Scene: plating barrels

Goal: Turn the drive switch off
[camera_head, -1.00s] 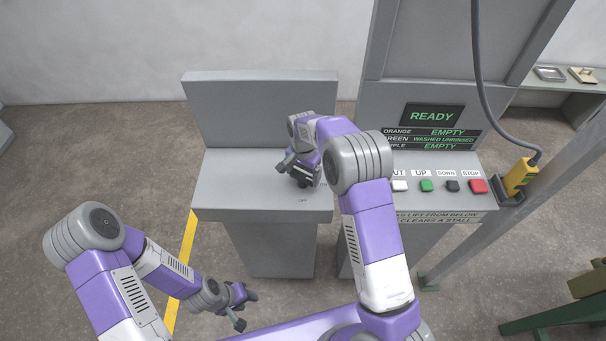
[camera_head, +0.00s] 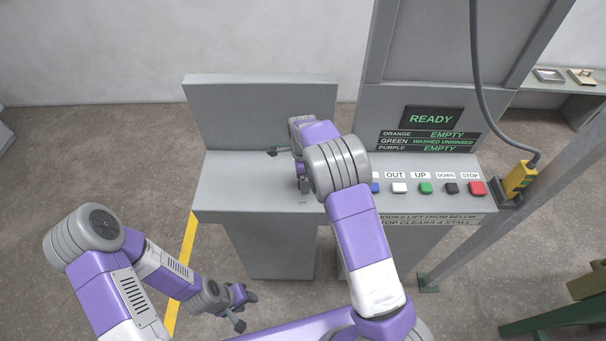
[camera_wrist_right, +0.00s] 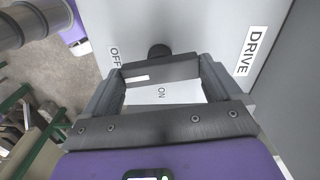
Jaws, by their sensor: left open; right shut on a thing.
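The drive switch (camera_wrist_right: 150,76) is a dark bar handle with a white mark on its left half, in the right wrist view. A round black part shows just beyond it. The OFF label (camera_wrist_right: 115,56) is to its left, the ON label (camera_wrist_right: 162,92) just below it, and the DRIVE label (camera_wrist_right: 251,51) to the right. The white mark points left, toward the OFF side. My right gripper (camera_wrist_right: 161,72) is shut on the switch handle, a finger at each end. In the head view my right gripper (camera_head: 289,168) is over the left console, and its wrist hides the switch. My left gripper (camera_head: 245,311) is open and empty, low at the left.
The grey left console (camera_head: 235,190) has a raised back panel. To its right a button row has blue, white, green, black and red (camera_head: 477,188) buttons below a READY display (camera_head: 432,117). A yellow pendant (camera_head: 519,177) hangs at the right.

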